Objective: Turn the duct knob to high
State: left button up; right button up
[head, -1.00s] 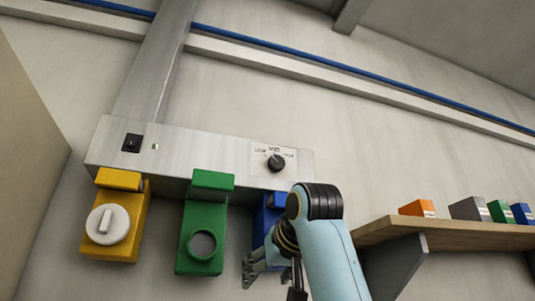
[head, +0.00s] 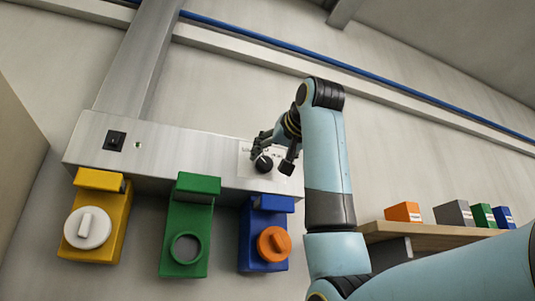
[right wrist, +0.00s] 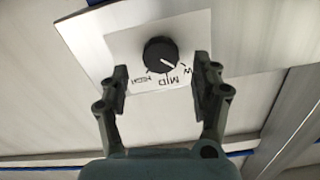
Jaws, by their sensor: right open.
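The duct knob (head: 264,165) is a round black dial on a white label plate (right wrist: 195,40) at the right end of the grey duct. The label is upside down there, with HIGH at left. My right gripper (head: 274,156) is in front of the label, and its fingers are open. In the wrist view the open fingers (right wrist: 161,68) appear on either side of the knob, with gaps. Contact is not visible. My left gripper is out of view.
Below the grey duct (head: 190,155) hang a yellow box (head: 100,245), a green box (head: 185,215) and a blue box (head: 250,235) with an orange knob. A wooden shelf (head: 430,238) with small boxes is at right. A black switch (head: 115,141) is at the duct's left.

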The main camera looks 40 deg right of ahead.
aim_at(266, 162)
jog(key=shift+p+x, duration=0.4)
jog(key=shift+x, duration=0.7)
jog(key=shift+w+d, duration=0.1)
jog(key=shift+w, duration=0.5)
jog(key=shift+s, duration=0.1)
jog(key=shift+c, duration=0.4)
jog(key=c, duration=1.1)
